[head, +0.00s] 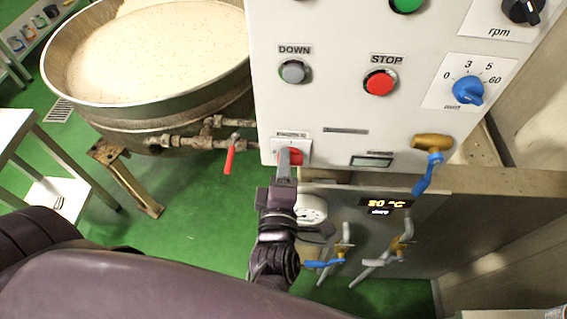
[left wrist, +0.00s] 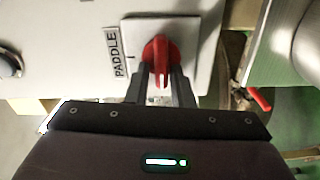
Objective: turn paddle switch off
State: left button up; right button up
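The paddle switch is a red rotary knob on a white plate low on the control panel. It shows in the head view (head: 291,156) and in the left wrist view (left wrist: 157,50), where the label PADDLE stands beside it. Its handle looks roughly upright in the wrist view. My left gripper (head: 288,166) is at the knob, with its two dark fingers (left wrist: 160,82) on either side of the handle. I cannot tell whether the fingers press on it. My right gripper is not in view.
The panel carries a red STOP button (head: 380,82), a grey DOWN button (head: 292,71) and a blue dial (head: 468,90). A large kettle (head: 150,105) stands at left with a red-handled valve (head: 230,158). Blue-handled valves (head: 428,172) sit at lower right.

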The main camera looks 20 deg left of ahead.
pick_arm(q)
jog(key=shift+o, duration=1.1)
